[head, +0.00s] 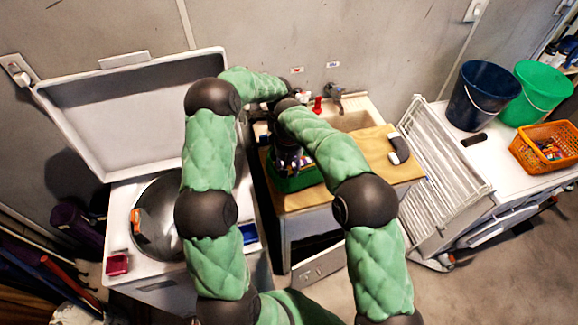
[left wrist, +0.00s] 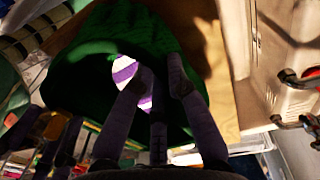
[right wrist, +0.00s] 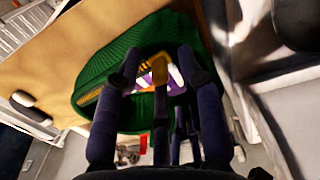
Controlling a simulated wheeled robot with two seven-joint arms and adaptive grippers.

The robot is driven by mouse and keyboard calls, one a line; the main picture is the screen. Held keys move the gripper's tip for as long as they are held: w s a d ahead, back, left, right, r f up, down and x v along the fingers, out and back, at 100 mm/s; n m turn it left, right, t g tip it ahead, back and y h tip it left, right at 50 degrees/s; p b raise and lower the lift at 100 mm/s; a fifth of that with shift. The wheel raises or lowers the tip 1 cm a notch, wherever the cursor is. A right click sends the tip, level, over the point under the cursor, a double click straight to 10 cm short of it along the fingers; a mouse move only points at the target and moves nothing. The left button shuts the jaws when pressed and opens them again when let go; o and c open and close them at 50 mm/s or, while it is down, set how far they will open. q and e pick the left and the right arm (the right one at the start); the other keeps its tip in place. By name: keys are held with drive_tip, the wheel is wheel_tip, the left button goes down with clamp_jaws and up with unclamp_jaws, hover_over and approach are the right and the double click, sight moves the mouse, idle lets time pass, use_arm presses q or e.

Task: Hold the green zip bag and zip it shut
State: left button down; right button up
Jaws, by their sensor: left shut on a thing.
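The green zip bag (head: 298,180) stands on the wooden top of the middle counter, partly hidden by my wrists in the head view. In the left wrist view, my left gripper (left wrist: 157,78) is shut on the bag's green wall (left wrist: 105,45). A white and purple striped thing shows inside the bag. In the right wrist view, the bag (right wrist: 105,70) has its mouth open, with a yellow zip edge along the rim. My right gripper (right wrist: 160,66) is at the mouth with its fingers apart. An orange piece shows between them; I cannot tell whether they touch it.
An open-lidded washer (head: 130,260) stands to the left. A sink (head: 355,120) lies behind the wooden counter top (head: 385,170). A white drying rack (head: 440,170) stands on the right, beside a dark bucket (head: 482,95), a green bucket (head: 537,93) and an orange basket (head: 543,145).

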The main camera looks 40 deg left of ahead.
clamp_jaws()
drive_tip(key=shift+w, duration=0.1)
drive_tip(key=w+d, duration=0.2)
drive_tip(key=w, duration=0.2)
drive_tip(key=w+d, duration=0.3)
drive_tip(key=w, duration=0.1)
drive_tip(key=w+d, duration=0.2)
drive_tip(key=w, duration=0.2)
drive_tip(key=shift+w+d+r, duration=0.1)
drive_tip(key=shift+w+d, duration=0.05)
drive_tip(key=shift+w, duration=0.1)
use_arm(q)
drive_tip(key=shift+f, duration=0.1)
use_arm(e)
unclamp_jaws()
